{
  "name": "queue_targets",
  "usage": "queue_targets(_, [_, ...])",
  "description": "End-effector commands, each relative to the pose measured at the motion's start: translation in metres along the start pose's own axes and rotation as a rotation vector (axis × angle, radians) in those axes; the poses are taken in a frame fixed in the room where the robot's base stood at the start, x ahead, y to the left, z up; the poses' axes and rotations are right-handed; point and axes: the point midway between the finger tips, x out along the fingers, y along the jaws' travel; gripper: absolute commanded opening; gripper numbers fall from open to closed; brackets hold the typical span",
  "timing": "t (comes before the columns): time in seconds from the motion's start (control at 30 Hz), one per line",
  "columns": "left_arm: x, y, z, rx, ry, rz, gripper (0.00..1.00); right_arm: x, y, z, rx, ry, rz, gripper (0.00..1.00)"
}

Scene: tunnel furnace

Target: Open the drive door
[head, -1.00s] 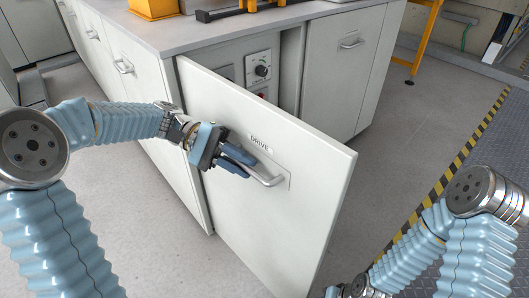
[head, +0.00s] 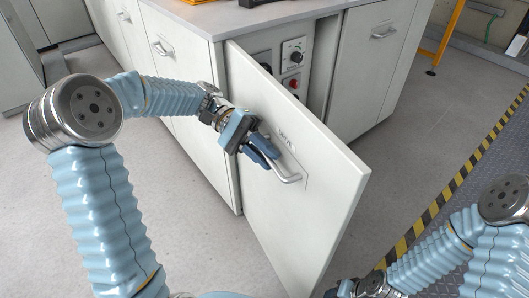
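The drive door (head: 290,215) is a pale panel marked DRIVE that stands swung wide out from the cabinet front. Its silver bar handle (head: 288,176) is on the outer face. My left gripper (head: 263,152) is at the handle's upper left end, its blue fingers closed around the bar; they hide that end. My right gripper (head: 336,291) shows only partly at the bottom edge, low near the door's free edge, and its fingers cannot be made out.
Behind the door, a control panel (head: 292,62) with a dial and red button shows inside the cabinet. Closed cabinet doors (head: 372,60) flank it. The floor right of the door is clear up to a yellow-black striped line (head: 455,187).

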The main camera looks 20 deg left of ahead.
Motion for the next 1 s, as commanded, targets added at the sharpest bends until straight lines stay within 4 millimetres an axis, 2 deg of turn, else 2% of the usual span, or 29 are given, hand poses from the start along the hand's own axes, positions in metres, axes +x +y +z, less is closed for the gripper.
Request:
queue_targets(0.33, [-0.002,0.0,0.0,0.0,0.003,0.001,0.24,0.0,0.0,0.0,0.0,0.0,0.0,0.43])
queue_targets(0.47, [-0.014,0.0,-0.001,0.0,0.004,0.002,0.24,0.0,0.0,0.0,0.0,0.0,0.0,0.43])
queue_targets(0.9, [-0.114,0.0,-0.001,0.0,0.006,0.001,0.24,-0.004,-0.003,0.001,-0.001,-0.002,-0.001,0.43])
queue_targets(1.0, [-0.129,0.003,0.002,-0.002,0.003,0.002,0.24,-0.016,-0.007,0.001,-0.003,-0.003,-0.002,0.43])
